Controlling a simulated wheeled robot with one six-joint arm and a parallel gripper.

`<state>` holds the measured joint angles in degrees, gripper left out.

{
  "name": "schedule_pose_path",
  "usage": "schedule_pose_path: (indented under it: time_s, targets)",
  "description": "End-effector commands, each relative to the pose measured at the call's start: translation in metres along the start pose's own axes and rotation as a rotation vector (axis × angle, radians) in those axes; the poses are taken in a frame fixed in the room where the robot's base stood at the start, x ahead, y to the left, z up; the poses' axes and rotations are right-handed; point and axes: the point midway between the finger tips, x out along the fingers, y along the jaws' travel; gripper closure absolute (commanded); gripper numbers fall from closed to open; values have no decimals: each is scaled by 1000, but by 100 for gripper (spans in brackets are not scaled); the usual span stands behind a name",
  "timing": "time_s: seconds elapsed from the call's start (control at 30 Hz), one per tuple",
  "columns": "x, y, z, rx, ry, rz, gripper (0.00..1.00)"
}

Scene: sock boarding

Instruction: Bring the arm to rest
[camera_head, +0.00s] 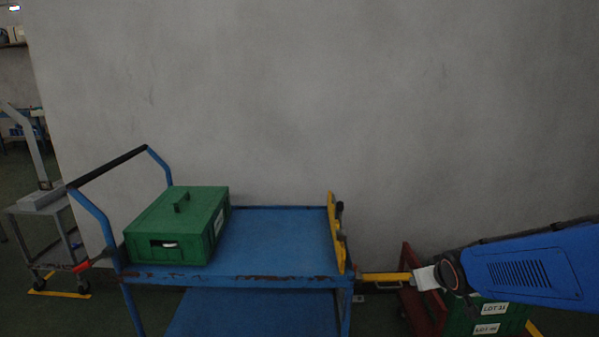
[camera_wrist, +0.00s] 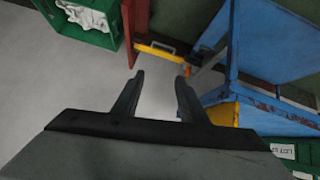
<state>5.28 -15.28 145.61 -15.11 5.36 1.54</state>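My gripper (camera_wrist: 160,77) shows in the wrist view with its two dark fingers apart and nothing between them. Beyond the fingertips are pale floor and a yellow bar (camera_wrist: 155,47). My blue arm (camera_head: 525,270) reaches in from the right edge of the head view, over the right end of the scene. In the head view I cannot make out the gripper's fingers.
A blue trolley (camera_head: 280,235) carries a lidded green box (camera_head: 175,225) on its left side. A yellow bracket (camera_head: 336,230) stands at its right end. Green crates labelled LOT (camera_head: 488,322) sit under my arm. A green crate (camera_wrist: 90,32) holds white cloth. A grey wall is behind.

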Motion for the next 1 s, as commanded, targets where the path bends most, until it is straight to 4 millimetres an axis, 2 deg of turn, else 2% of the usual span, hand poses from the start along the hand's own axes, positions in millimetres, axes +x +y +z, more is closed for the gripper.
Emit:
schedule_pose_path:
  time_s: [0.03, 0.27, 0.6, 0.8, 1.0]
  targets:
    - [-15, -1, 3, 9, -14, 3, 61]
    - [-77, -9, 33, 63, -116, -3, 61]
    - [-169, -34, 90, 127, -262, -63, 61]
    - [-206, -48, 118, 145, -326, -103, 61]
    - [-218, -53, 128, 148, -349, -118, 61]
